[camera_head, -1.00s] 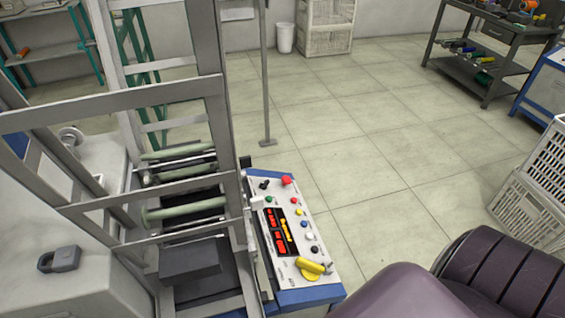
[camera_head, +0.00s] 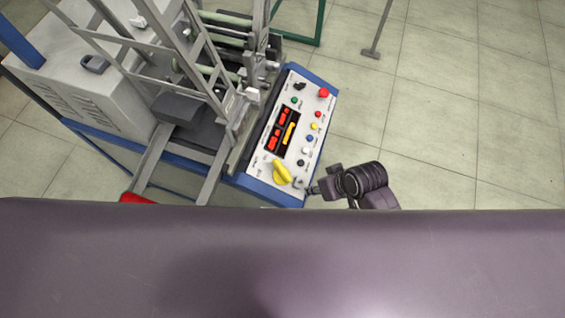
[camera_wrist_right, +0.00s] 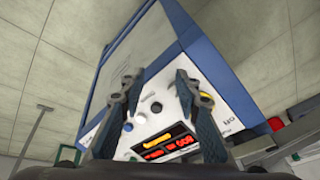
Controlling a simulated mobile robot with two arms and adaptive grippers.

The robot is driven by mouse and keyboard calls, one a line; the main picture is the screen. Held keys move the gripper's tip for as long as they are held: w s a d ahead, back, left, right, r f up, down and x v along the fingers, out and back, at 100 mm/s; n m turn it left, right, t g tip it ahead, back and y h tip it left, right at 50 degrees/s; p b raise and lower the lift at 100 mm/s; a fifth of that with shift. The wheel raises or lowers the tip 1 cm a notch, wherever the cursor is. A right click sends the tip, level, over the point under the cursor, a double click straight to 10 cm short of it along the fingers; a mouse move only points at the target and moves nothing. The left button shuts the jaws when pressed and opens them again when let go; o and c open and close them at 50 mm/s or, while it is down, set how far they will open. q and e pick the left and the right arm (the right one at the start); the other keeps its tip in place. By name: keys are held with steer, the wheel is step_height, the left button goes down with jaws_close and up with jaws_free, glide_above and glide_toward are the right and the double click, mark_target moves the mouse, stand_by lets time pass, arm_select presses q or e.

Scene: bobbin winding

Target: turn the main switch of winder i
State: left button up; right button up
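The winder's control panel (camera_head: 288,140) is white with a blue edge and carries lit red displays (camera_head: 281,128). The main switch, a yellow rotary handle (camera_head: 282,172), sits at the panel's near end. My right gripper (camera_head: 314,188) is beside the panel's near right corner, to the right of the yellow handle. In the right wrist view, its two fingers (camera_wrist_right: 158,85) are spread with nothing between them. The yellow handle (camera_wrist_right: 206,99) shows there partly hidden behind the right finger; contact cannot be told. My left gripper is not in view.
A red button (camera_head: 323,92) and several smaller coloured buttons line the panel's right side. The winder's metal frame (camera_head: 205,65) stands left of the panel. A grey padlock-shaped object (camera_head: 95,64) lies on the machine housing. Open tiled floor (camera_head: 440,120) is to the right.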

mark_target(283, 167)
steer(key=w+a+r+n+g+y+p, duration=0.1)
steer(key=w+a+r+n+y, duration=0.1)
steer(key=w+a+r+n, duration=0.4)
steer(key=a+f+m, duration=0.2)
steer(key=a+f, duration=0.2)
steer(key=a, duration=0.1)
steer(key=shift+s+f, duration=0.15)
steer(key=shift+f, duration=0.25)
steer(key=shift+d, duration=0.1)
jaws_close()
